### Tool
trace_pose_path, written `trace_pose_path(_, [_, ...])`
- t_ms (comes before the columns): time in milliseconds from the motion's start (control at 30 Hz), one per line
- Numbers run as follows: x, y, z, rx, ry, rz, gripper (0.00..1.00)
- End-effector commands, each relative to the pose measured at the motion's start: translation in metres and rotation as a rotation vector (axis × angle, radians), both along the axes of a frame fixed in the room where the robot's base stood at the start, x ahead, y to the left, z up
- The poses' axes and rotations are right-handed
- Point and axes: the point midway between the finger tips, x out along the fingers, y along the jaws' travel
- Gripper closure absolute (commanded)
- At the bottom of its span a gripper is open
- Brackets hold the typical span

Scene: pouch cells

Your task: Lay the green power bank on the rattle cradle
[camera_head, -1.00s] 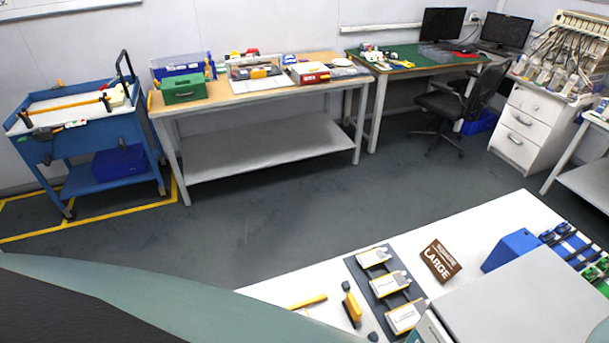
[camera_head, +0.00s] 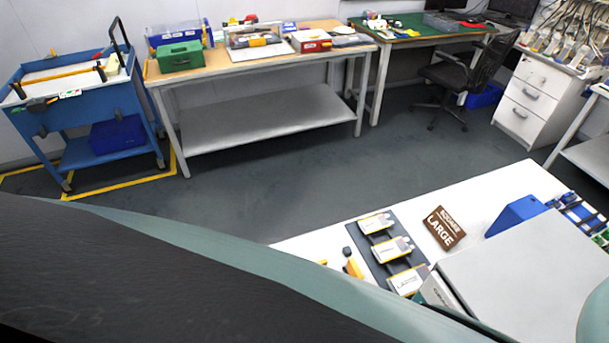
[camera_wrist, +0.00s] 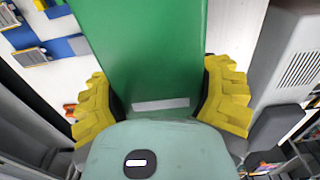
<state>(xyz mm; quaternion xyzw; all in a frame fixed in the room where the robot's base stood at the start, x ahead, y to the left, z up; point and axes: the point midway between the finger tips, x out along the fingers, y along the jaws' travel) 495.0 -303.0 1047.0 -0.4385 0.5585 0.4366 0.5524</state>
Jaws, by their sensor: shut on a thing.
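The green power bank (camera_wrist: 148,45) fills the upper middle of the wrist view. The yellow fingers of my gripper (camera_wrist: 160,100) press against its two sides, so the gripper is shut on it. Its far end runs out of the picture at the top. My gripper and the power bank do not show in the head view. I cannot clearly make out the rattle cradle in either view.
On the white table (camera_head: 325,238), a dark tray (camera_head: 369,247) holds several white-and-yellow pouch cells. A brown "LARGE" sign (camera_head: 444,228), a blue block (camera_head: 516,214), a large grey box (camera_head: 530,270) and a blue rack (camera_head: 577,213) stand to its right. Grey floor lies beyond.

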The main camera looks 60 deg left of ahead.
Motion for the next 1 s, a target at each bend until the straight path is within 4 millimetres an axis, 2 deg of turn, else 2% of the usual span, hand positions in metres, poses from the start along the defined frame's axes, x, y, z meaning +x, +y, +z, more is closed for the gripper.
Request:
trace_pose_path(33, [0.002,0.001,-0.008,-0.001,-0.001,0.004,0.74])
trace_pose_path(267, [0.002,0.001,-0.017,-0.001,-0.001,0.004,0.74])
trace_pose_path(1000, [0.001,0.000,-0.018,-0.001,-0.002,0.003,0.74])
